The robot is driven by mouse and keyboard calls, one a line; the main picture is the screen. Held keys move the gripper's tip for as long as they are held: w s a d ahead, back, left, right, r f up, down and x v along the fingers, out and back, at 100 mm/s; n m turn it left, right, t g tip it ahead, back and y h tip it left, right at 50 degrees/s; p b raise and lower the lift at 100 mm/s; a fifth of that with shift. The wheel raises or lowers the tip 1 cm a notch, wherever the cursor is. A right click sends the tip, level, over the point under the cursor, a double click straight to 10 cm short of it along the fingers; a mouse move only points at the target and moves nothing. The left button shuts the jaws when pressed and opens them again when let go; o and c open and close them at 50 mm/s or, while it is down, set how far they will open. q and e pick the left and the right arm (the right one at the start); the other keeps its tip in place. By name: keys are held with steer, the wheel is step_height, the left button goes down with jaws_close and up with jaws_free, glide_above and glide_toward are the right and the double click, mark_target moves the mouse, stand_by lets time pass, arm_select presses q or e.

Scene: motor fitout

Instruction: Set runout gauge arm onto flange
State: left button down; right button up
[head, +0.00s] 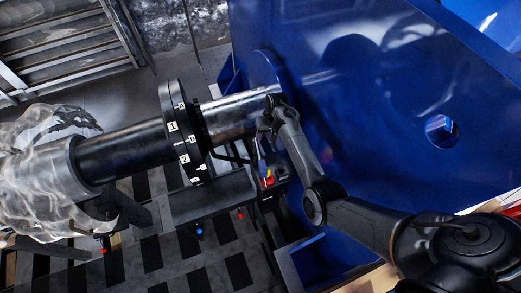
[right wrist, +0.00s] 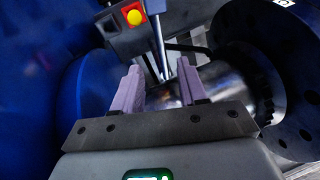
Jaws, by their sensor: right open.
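The black flange (head: 178,130), a pair of discs with white number labels, sits on the horizontal shaft in the head view. A dark disc edge with bolt holes, likely the flange (right wrist: 297,125), shows at the right of the right wrist view. My right gripper (head: 268,112) is at the bare silver shaft, between flange and blue housing. In the right wrist view its pale fingers (right wrist: 158,88) are apart, with the shaft beyond them; contact is unclear. A thin upright rod (right wrist: 157,35) beside a red box may belong to the gauge arm; I cannot tell. My left gripper is not visible.
A red box with a yellow button (right wrist: 133,17) is below the shaft, also seen in the head view (head: 268,181). The large blue housing (head: 370,100) closes off the right. Clear plastic wraps the shaft's left end (head: 40,170). A patterned floor lies below.

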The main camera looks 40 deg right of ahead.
mark_target(259, 153)
steer(key=f+b, duration=0.2)
steer(key=f, duration=0.1)
steer(key=a+f+b, duration=0.1)
steer(key=f+b, duration=0.5)
steer(key=shift+w+a+f, duration=0.1)
steer(key=shift+w+a, duration=0.15)
steer(key=shift+w, duration=0.15)
steer(key=shift+a+f+b, duration=0.15)
steer(key=shift+f+b, duration=0.45)
steer(key=shift+b, duration=0.2)
steer(key=shift+w, duration=0.1)
jaws_close()
